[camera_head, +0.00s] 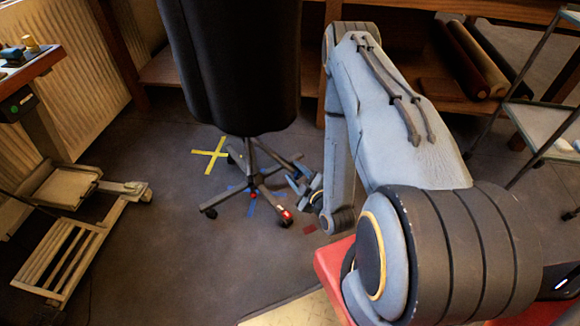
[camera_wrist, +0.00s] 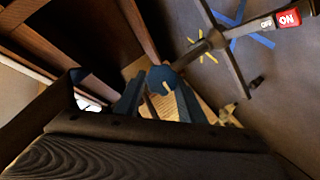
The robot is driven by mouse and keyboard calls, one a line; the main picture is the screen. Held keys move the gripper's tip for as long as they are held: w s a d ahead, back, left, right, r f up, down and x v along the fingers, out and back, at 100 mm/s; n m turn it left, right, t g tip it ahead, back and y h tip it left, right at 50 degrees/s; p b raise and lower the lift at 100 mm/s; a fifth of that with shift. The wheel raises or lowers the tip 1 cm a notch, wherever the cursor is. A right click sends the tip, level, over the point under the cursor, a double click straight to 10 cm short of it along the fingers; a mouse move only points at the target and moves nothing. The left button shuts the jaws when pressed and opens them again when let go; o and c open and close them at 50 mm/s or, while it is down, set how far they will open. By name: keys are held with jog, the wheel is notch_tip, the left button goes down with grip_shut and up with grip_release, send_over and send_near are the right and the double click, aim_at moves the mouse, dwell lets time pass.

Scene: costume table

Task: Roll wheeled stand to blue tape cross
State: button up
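The wheeled stand (camera_head: 252,189) carries a black dress form (camera_head: 243,70) and stands upright on castered legs. Its legs cover part of the blue tape cross (camera_head: 251,210); blue strips also show beneath the legs in the wrist view (camera_wrist: 254,39). A red tag (camera_wrist: 288,18) reading ON is on one leg. My gripper (camera_head: 303,188) is low, just right of the stand. In the wrist view its fingers (camera_wrist: 160,98) flank a round blue knob (camera_wrist: 163,80) at the end of a bar from the stand. I cannot tell whether they press on it.
A yellow tape cross (camera_head: 210,153) lies bare behind and left of the stand. Red tape (camera_head: 310,229) lies to its right. A low cream frame (camera_head: 70,245) on the left and a metal shelf cart (camera_head: 545,125) on the right bound the floor. Floor left of the stand is clear.

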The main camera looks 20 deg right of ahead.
jog(key=shift+s+r, duration=0.15)
jog(key=shift+s, duration=0.4)
jog(key=w+r, duration=0.1)
jog(key=w+a+r+g, duration=0.2)
jog(key=w, duration=0.1)
jog(key=shift+w+a+y+p, duration=0.1)
jog(key=shift+a+y+p, duration=0.15)
jog(key=shift+y+p, duration=0.15)
jog(key=s+a+r+m+g+h+p, duration=0.1)
jog(key=a+r+m+g, duration=0.1)
jog(key=a+r+g, duration=0.45)
jog(key=s+a+r+m+g, duration=0.1)
jog(key=s+a+r+m, duration=0.15)
jog(key=r, duration=0.75)
jog(key=s+a+r+m+g+b, duration=0.1)
jog(key=s+a+r+m+g, duration=0.15)
jog(key=s+r, duration=0.85)
jog(key=s+a+r+m+g+b, duration=0.1)
jog(key=s+a+r+g, duration=0.25)
jog(key=s+r, duration=0.75)
jog(key=s+d+r+m+p, duration=0.1)
jog(key=d+r+p, duration=0.7)
jog(key=p, duration=1.2)
jog(key=shift+s+d+r+m+h, duration=0.3)
jog(key=shift+s+d+m+h, duration=0.1)
jog(key=shift+d+m, duration=0.45)
